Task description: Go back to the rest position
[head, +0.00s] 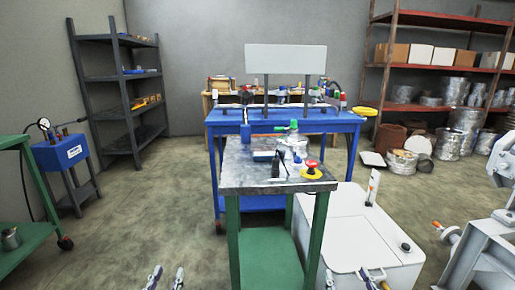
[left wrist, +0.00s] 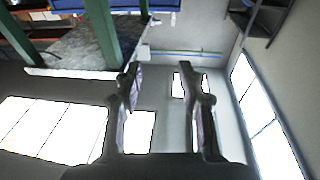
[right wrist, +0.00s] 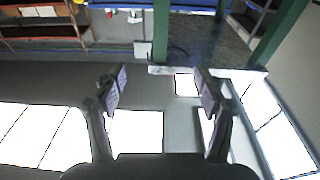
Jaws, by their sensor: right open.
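My left gripper (head: 166,280) shows at the bottom edge of the head view, left of the green-legged table. Its two fingers stand apart with nothing between them in the left wrist view (left wrist: 158,78). My right gripper (head: 354,282) shows at the bottom edge of the head view, in front of the white cabinet. Its fingers are spread wider and empty in the right wrist view (right wrist: 160,85). Neither gripper is seen touching anything.
A green-legged metal-topped table (head: 240,178) bears a red-and-yellow emergency button (head: 311,169) and small parts. A blue workbench (head: 335,118) stands behind it. A white cabinet (head: 330,235) is at its right. A green cart (head: 40,235) is at left; floor between is clear.

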